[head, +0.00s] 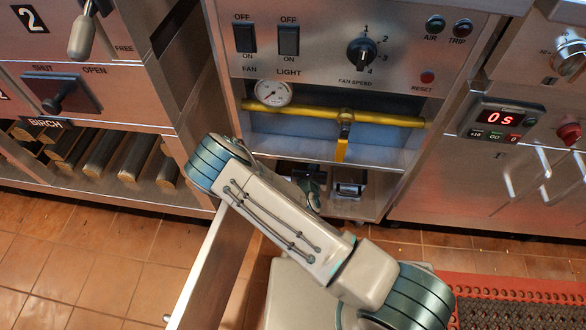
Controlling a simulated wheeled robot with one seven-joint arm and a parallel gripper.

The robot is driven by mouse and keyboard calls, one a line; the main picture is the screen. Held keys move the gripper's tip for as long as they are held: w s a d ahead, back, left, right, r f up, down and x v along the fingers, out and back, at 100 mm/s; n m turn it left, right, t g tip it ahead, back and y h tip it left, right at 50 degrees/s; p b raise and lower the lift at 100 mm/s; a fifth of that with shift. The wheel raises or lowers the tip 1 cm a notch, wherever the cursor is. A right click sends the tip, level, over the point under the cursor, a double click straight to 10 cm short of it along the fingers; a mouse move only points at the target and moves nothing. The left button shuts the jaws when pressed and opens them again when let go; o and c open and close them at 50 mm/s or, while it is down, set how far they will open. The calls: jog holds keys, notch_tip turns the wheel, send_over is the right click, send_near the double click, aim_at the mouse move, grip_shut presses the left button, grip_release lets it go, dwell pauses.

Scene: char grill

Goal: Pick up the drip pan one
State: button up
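A small metal pan (349,184), which looks like a drip pan, sits on the low shelf inside the open cabinet, below the yellow pipe. No label on it can be read. My gripper (312,178) is mostly hidden behind my own arm, at the cabinet opening just left of the pan. Only a dark part of it shows, and its fingers cannot be made out. I cannot tell whether it touches the pan or anything else.
The cabinet door (213,268) stands open towards me on the left. A yellow gas pipe (380,118) with a valve handle (341,150) crosses above the shelf. Wood logs (100,153) lie in a rack at left. A red-edged mat (520,288) lies at lower right. Tiled floor is clear at lower left.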

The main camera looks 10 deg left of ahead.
grip_shut()
dwell(1.4)
